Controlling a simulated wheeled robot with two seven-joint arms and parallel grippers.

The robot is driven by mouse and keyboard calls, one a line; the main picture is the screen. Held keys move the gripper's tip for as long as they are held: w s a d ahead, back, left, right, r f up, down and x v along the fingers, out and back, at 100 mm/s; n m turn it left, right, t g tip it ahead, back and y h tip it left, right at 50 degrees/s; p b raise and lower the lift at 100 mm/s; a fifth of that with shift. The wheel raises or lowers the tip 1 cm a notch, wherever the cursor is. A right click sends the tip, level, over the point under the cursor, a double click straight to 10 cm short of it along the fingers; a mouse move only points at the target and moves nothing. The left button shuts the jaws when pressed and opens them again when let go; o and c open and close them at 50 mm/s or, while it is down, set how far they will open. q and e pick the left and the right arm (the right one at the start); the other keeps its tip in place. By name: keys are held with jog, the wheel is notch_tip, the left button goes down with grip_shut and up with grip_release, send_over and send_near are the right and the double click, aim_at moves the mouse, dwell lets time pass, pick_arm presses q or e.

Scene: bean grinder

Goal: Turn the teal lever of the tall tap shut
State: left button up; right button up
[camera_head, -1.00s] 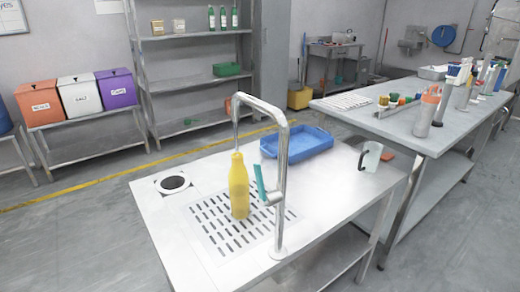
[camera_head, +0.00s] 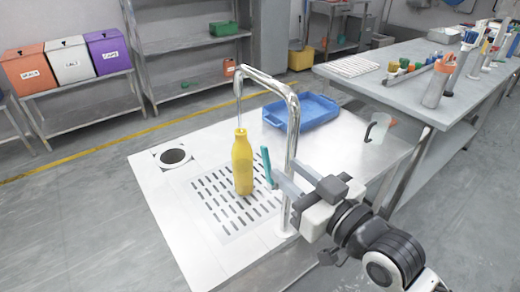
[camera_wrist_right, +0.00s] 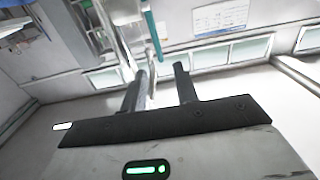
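The tall tap (camera_head: 292,125) is a chrome arch on the steel table. Its teal lever (camera_head: 267,165) stands nearly upright on the left side of the column; the lever also shows at the top of the right wrist view (camera_wrist_right: 152,32). A yellow bottle (camera_head: 242,165) stands upright under the spout on the slotted drain. My right gripper (camera_head: 283,169) comes in from the right at the column, its fingers pointing to the lever. In the right wrist view its fingers (camera_wrist_right: 160,80) are apart. Contact with the lever cannot be told. My left gripper is not in view.
A blue tray (camera_head: 303,112) lies behind the tap. A clear mug with a dark handle (camera_head: 378,127) stands at the table's back right. A round opening (camera_head: 172,157) is at the left. A second table (camera_head: 440,80) with bottles stands at the right.

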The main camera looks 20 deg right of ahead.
aim_at(267, 154)
jog(key=p+x, duration=0.1)
jog(key=x, duration=0.8)
jog(key=shift+w, duration=0.2)
jog(key=shift+a, duration=0.1)
grip_shut()
